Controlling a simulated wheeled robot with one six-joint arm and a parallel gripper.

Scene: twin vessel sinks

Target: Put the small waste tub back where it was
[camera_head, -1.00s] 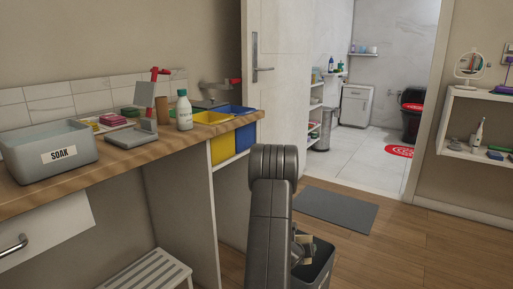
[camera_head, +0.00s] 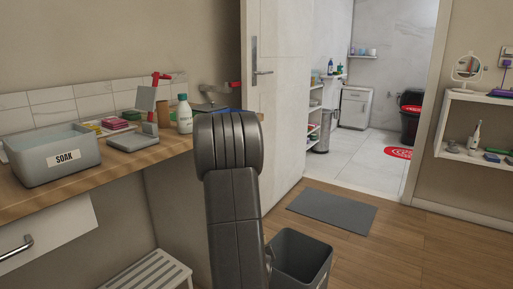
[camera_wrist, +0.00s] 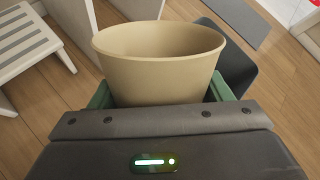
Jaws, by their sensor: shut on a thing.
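The small waste tub, beige, round and open-topped (camera_wrist: 160,75), fills the middle of the wrist view. It is upright and looks empty as far as I see inside. My gripper (camera_wrist: 160,92) is shut on it, with a green finger at each side of the tub. In the head view my arm hides both the gripper and the tub. A larger dark grey open bin (camera_head: 302,262) stands on the floor right of my arm. The wrist view shows this bin (camera_wrist: 238,72) beyond the tub, partly covered by it.
A wooden counter (camera_head: 60,192) runs along the left, with a grey SOAK basin (camera_head: 62,160) on it. A white slatted stool (camera_head: 150,272) stands below. A grey mat (camera_head: 332,210) lies before the doorway. Bare wood floor is free at right.

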